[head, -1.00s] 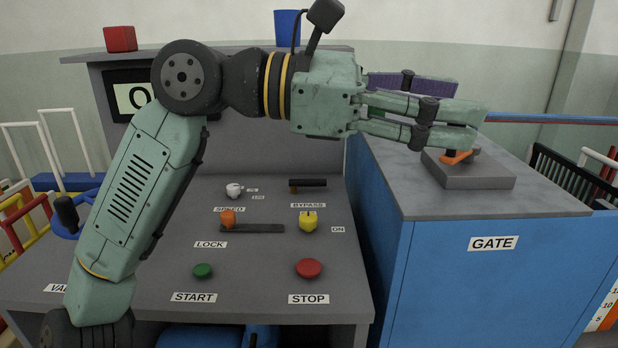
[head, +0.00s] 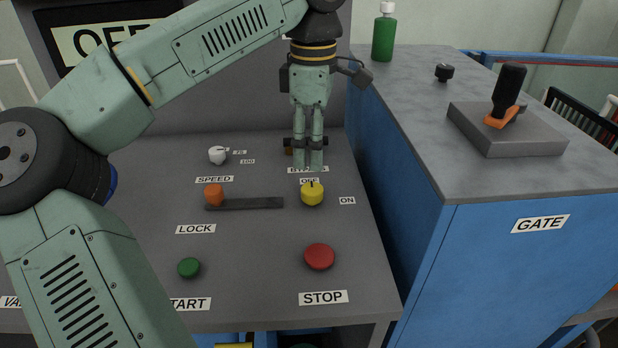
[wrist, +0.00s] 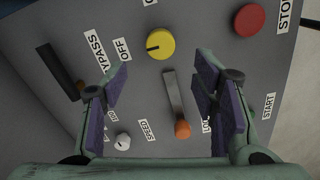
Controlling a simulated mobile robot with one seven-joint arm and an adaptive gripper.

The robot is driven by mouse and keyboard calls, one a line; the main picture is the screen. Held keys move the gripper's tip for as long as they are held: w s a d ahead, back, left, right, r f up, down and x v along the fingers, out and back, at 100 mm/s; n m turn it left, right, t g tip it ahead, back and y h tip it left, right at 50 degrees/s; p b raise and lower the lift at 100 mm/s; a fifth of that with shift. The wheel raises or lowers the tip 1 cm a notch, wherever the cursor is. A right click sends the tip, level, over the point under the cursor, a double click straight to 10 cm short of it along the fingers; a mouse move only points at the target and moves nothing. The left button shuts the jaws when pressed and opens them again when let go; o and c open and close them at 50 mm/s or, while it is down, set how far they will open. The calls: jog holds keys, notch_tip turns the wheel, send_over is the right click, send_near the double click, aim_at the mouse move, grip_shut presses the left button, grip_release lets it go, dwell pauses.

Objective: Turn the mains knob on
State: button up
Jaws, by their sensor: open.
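The yellow knob (head: 312,194) sits on the grey sloping panel, with an OFF label (head: 309,181) behind it and an ON label (head: 347,200) to its right. Its dark pointer mark faces the OFF label. The knob also shows in the wrist view (wrist: 160,44), ahead of and between the finger lines, pointer toward OFF. No mains label is readable. My gripper (head: 308,168) points down, just behind the knob in the head view, apart from it. In the wrist view my gripper (wrist: 160,80) is open and empty, with purple pads.
A red STOP button (head: 319,256), green START button (head: 189,268), orange LOCK slider (head: 214,195) and white SPEED knob (head: 218,155) surround it. The bypass bar (wrist: 61,72) lies close behind. The blue GATE cabinet (head: 410,260) stands right. The display (head: 100,45) is partly covered by my arm.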

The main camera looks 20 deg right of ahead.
aim_at(312, 188)
notch_tip(312, 188, down, 9)
jog(key=shift+f+p, duration=0.1)
jog(key=shift+p, duration=0.4)
jog(key=shift+c, duration=0.3)
jog(key=c, duration=1.1)
